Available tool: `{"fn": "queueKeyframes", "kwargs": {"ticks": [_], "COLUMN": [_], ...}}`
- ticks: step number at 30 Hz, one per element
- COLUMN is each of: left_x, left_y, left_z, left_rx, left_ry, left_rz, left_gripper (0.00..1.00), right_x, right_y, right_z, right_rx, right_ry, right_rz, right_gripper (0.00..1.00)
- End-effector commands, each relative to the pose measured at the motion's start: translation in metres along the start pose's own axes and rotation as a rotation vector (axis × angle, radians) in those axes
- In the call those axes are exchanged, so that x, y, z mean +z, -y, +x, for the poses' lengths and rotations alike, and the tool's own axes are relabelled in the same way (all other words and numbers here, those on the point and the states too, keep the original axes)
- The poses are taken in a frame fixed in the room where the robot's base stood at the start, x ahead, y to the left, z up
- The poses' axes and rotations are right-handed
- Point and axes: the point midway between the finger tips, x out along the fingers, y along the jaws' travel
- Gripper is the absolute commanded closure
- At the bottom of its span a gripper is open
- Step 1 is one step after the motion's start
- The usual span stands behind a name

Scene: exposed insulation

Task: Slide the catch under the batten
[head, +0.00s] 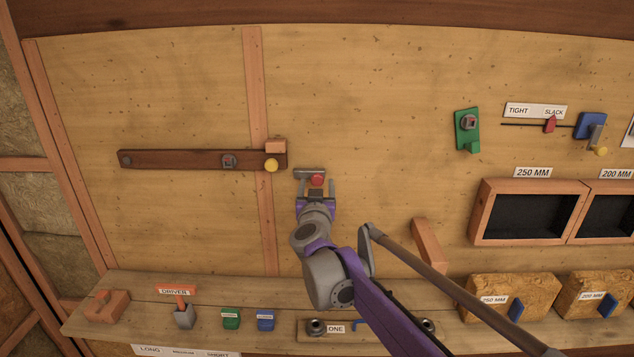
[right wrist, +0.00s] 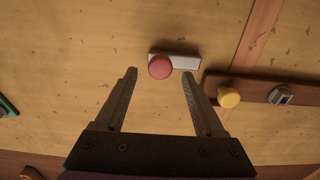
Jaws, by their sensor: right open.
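The dark brown batten (head: 190,160) lies nearly level across the wall panel, with a yellow knob (head: 271,165) near its right end. The catch, a small grey plate (head: 304,173) with a red knob (head: 317,180), sits just right of the batten's end, apart from it. In the right wrist view, the catch plate (right wrist: 186,62), red knob (right wrist: 160,67), yellow knob (right wrist: 229,98) and batten (right wrist: 258,91) also show. My right gripper (right wrist: 159,74) is open, its fingertips either side of the red knob; I see no clear contact. My left gripper is not in view.
A shelf (head: 205,291) below bears a driver holder and coloured blocks. Open frames (head: 478,212) and a green bracket (head: 466,130) are at right.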

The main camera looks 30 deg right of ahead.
Motion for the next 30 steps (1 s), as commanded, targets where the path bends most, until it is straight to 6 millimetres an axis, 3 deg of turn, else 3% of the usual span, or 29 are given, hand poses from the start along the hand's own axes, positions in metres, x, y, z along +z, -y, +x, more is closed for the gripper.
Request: {"fn": "queueKeyframes", "kwargs": {"ticks": [5,14,26,30], "left_x": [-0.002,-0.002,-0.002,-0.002], "left_y": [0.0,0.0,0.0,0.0], "left_z": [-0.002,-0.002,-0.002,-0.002], "left_rx": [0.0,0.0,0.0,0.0], "left_ry": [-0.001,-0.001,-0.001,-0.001], "left_rz": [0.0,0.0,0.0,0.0], "left_gripper": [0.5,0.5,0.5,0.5], "right_x": [0.0,0.0,0.0,0.0], "right_y": [0.0,0.0,0.0,0.0], "right_z": [0.015,0.017,0.017,0.017], "right_rx": [0.0,-0.001,-0.001,-0.001], "right_ry": [0.0,0.0,0.0,0.0], "right_rz": [-0.001,-0.001,-0.001,0.0], "right_gripper": [0.29,0.29,0.99,1.0]}}
